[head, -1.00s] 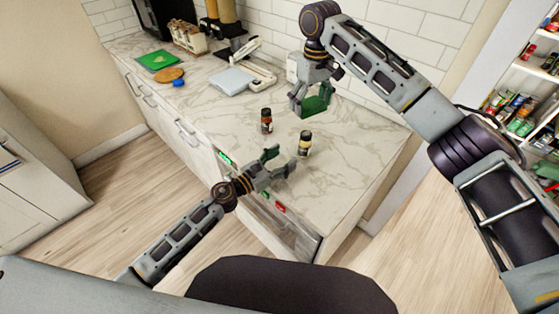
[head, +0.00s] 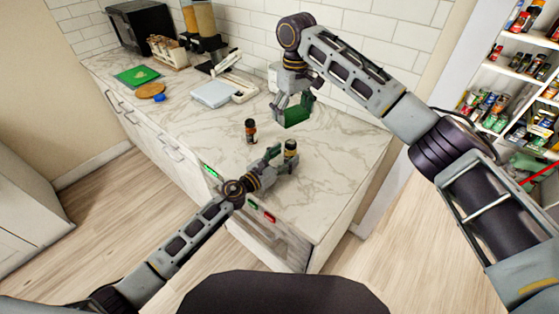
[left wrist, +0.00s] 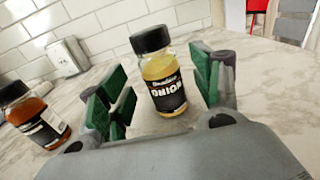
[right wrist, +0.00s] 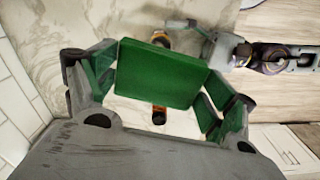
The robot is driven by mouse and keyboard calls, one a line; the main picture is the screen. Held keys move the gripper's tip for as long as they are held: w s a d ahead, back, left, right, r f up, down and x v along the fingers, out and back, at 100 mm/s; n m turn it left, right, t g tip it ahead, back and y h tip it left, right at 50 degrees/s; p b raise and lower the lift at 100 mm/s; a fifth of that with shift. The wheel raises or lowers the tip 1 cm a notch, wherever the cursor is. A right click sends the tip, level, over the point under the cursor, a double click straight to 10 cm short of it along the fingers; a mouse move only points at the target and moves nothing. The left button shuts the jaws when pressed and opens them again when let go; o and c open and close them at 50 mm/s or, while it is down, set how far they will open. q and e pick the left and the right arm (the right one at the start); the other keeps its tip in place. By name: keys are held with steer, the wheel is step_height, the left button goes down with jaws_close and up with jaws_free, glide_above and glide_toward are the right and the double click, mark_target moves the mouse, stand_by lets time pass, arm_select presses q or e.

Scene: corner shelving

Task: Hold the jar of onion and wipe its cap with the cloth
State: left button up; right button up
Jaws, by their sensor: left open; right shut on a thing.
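The jar of onion (head: 290,149) stands upright on the counter, with a black cap and yellowish contents. In the left wrist view the jar (left wrist: 164,84) shows its black ONION label, between the green-padded fingers. My left gripper (head: 283,160) is open around it, with gaps visible on both sides. My right gripper (head: 293,110) is shut on the green cloth (right wrist: 160,75), above the counter and behind the jar in the head view. In the right wrist view the cloth looks like a flat green block and hides part of the counter.
A second jar (head: 250,131), reddish-brown with a black cap, stands left of the onion jar. A white scale (head: 211,94) and green board (head: 137,75) lie farther left. A tiled wall backs the marble counter (head: 325,175). Shelves of jars are at right.

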arm_select(q)
steer(key=shift+x, duration=1.4)
steer(key=shift+c, duration=0.5)
steer(key=c, duration=1.1)
steer(key=o, duration=1)
steer(key=shift+c, duration=0.3)
steer(key=c, duration=0.9)
steer(key=shift+c, duration=0.2)
